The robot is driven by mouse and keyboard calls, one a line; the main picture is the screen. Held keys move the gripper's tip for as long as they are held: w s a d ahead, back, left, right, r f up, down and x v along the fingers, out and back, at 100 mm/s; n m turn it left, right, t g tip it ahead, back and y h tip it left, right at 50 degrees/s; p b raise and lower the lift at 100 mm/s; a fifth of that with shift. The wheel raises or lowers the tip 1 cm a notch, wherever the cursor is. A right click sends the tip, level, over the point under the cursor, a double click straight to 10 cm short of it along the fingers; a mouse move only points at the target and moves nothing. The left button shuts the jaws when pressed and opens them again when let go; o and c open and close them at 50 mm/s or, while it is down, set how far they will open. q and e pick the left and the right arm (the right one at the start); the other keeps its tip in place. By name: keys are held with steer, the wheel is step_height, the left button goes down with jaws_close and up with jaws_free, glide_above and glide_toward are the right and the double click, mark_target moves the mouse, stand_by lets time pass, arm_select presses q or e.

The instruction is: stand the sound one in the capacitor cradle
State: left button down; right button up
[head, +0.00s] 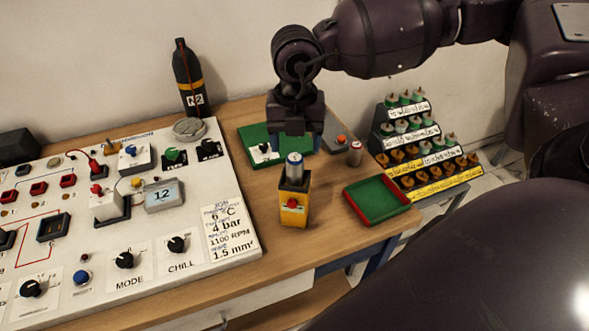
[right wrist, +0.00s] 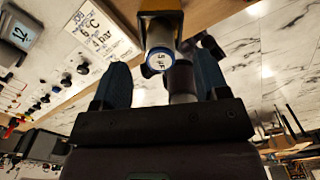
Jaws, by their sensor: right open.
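A silver can capacitor with a blue rim (head: 294,166) stands upright in the black top of a yellow block with a red button (head: 293,207); I cannot tell whether this block is the capacitor cradle. In the right wrist view the can's marked top (right wrist: 159,60) shows between the spread fingers of the gripper (right wrist: 162,86), with no clear contact. A second small can (head: 355,153) stands on the table to the right. Which can is sound does not show. My left gripper is out of view.
A green tray with red edges (head: 375,200) lies near the table's right side. A white control panel (head: 150,240) fills the left. A black N2 bottle (head: 188,80) and a green board (head: 252,133) stand behind. A stepped rack (head: 425,150) is at the right.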

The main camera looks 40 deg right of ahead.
mark_target(295, 159)
steer(key=shift+s+a+f, duration=0.15)
steer(key=shift+f, duration=1.5)
steer(key=shift+s+a+f, duration=0.1)
steer(key=shift+f, duration=1.55)
steer(key=c, duration=1.1)
step_height(295, 159, up, 20)
steer(key=shift+p, duration=0.3)
